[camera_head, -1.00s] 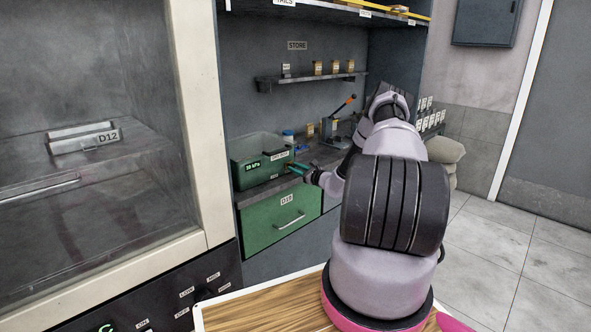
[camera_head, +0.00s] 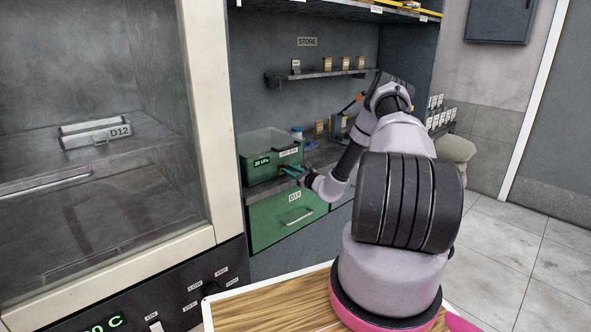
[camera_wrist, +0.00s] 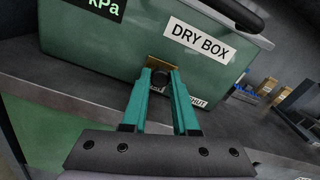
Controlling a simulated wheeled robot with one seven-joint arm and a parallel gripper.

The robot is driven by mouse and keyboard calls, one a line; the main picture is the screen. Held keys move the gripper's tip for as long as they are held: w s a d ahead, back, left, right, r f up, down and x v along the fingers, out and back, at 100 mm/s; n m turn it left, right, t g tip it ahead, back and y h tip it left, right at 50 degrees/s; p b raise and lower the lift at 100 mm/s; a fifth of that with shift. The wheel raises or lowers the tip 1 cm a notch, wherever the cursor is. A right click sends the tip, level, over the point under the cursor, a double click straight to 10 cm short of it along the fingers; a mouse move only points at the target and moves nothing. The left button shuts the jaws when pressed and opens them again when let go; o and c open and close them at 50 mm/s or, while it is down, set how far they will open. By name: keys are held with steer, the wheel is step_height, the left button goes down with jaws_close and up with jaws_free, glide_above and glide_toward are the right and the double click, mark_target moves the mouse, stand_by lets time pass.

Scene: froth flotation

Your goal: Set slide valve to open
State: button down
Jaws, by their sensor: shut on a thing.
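The green dry box (camera_head: 256,172) stands on the bench left of centre in the head view. Its front wall (camera_wrist: 100,62) with a "DRY BOX" label (camera_wrist: 197,42) fills the upper wrist view. The slide valve (camera_wrist: 160,86) shows as a dark round knob below a small brass plate on that wall. My gripper (camera_wrist: 160,78) is shut on the knob, one teal finger on each side. A label (camera_wrist: 196,103) ending in "HUT" is partly hidden by the right finger. My gripper (camera_head: 284,169) also shows at the box front in the head view.
The bench edge (camera_wrist: 90,110) runs just below the box, above a green drawer (camera_head: 275,220). Bottles and a lever device (camera_head: 352,110) stand right of the box. A shelf (camera_head: 330,74) hangs behind. A glass-fronted cabinet (camera_head: 219,150) stands at the left.

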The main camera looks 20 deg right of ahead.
steer(key=shift+a, duration=0.2)
steer(key=c, duration=0.7)
jaws_free()
steer(key=shift+s+a, duration=0.1)
steer(key=shift+s, duration=0.1)
steer(key=v, duration=1)
steer(key=shift+s, duration=0.25)
steer(key=shift+d, duration=0.25)
